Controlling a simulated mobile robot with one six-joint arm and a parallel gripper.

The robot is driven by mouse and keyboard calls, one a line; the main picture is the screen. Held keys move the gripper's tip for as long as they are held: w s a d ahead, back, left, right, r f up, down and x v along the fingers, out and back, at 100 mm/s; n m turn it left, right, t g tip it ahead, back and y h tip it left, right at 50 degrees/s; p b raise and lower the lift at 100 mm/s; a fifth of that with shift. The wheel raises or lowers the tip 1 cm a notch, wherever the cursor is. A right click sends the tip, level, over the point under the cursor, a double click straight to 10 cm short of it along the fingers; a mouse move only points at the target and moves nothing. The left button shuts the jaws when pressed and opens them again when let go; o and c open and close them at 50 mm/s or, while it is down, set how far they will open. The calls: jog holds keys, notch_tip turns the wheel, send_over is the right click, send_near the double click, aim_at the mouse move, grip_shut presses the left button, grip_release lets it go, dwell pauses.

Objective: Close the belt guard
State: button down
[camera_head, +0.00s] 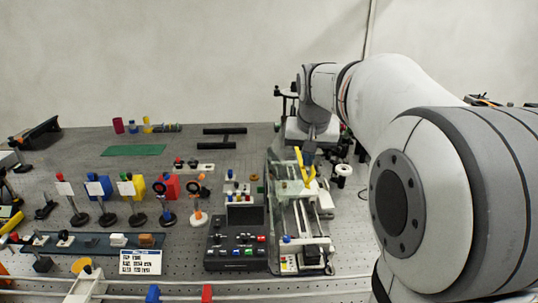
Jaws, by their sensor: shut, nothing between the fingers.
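The belt unit (305,232) is a long light-coloured frame with rails, standing right of the dark control panel. A clear, see-through panel, which looks like the belt guard (290,188), shows at its far left part. Its outline is faint, and I cannot tell exactly how far it stands open. A yellow forked piece (304,166) rises at the far end of the unit. My gripper (310,150) points down at this far end, close to the yellow piece. It is shut and empty. It is small here, and I cannot tell whether it touches anything.
A dark control panel (236,240) with coloured knobs stands close left of the unit. Several optics on posts stand further left, with a green mat (133,150) behind them. A white spool (343,171) stands to the right. My arm covers the right side.

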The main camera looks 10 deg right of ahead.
jog(key=s+d+f+m+t+y+b, duration=0.1)
jog(key=d+f+y+b, duration=0.4)
jog(key=f, duration=0.4)
jog(key=s+d+f+m+t+y+b, duration=0.1)
jog(key=d+f+y+b, duration=0.4)
jog(key=d+f+b, duration=0.2)
jog(key=shift+s+d+f+t, duration=0.3)
jog(key=shift+d+f, duration=0.1)
jog(key=shift+f, duration=0.9)
jog(key=shift+f, duration=0.1)
jog(key=w+r+p+v, duration=0.1)
jog(key=p+v, duration=0.2)
jog(key=v, duration=1)
jog(key=shift+a+r, duration=0.25)
jog(key=shift+r, duration=0.15)
jog(key=shift+w, duration=0.15)
